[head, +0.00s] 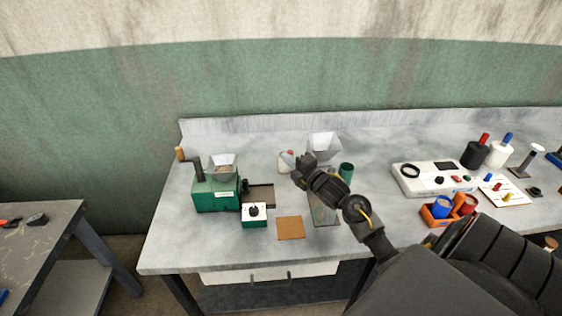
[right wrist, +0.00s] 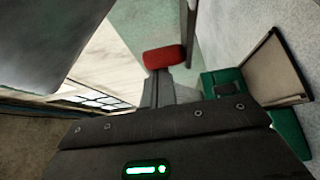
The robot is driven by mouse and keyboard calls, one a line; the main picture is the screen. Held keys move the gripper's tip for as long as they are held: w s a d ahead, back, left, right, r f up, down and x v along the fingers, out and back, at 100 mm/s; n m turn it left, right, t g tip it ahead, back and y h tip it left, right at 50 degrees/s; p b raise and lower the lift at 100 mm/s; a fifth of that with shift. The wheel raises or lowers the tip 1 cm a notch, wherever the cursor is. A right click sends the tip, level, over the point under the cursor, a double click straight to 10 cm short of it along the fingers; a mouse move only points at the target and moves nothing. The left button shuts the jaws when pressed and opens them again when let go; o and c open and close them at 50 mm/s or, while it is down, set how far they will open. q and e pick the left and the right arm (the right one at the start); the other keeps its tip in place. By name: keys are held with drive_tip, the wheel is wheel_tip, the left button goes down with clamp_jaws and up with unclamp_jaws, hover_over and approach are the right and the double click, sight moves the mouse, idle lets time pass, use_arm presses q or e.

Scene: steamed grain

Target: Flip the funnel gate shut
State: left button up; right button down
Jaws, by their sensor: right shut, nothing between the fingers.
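The grey funnel (head: 324,146) stands at the back middle of the bench, above a flat metal base (head: 324,212). My right gripper (head: 303,162) is shut and empty, just left of and below the funnel in the head view. In the right wrist view, a red tab (right wrist: 165,57) sits right at the tips of my shut fingers (right wrist: 163,88); it looks like the gate's handle. I cannot tell whether they touch. The gate plate is hidden behind my gripper and arm in the head view. My left gripper is not in view.
A green mill (head: 212,195) with a crank stands on the left, beside a small green box (head: 254,217) and a brown mat (head: 290,228). A white device (head: 432,180) and an orange tray (head: 432,218) are farther right.

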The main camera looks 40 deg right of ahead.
drive_tip(key=s+a+b, duration=0.3)
drive_tip(key=s, duration=0.5)
drive_tip(key=shift+s+a, duration=0.25)
drive_tip(key=shift+s, duration=0.15)
drive_tip(key=shift+a, duration=0.1)
idle(0.4)
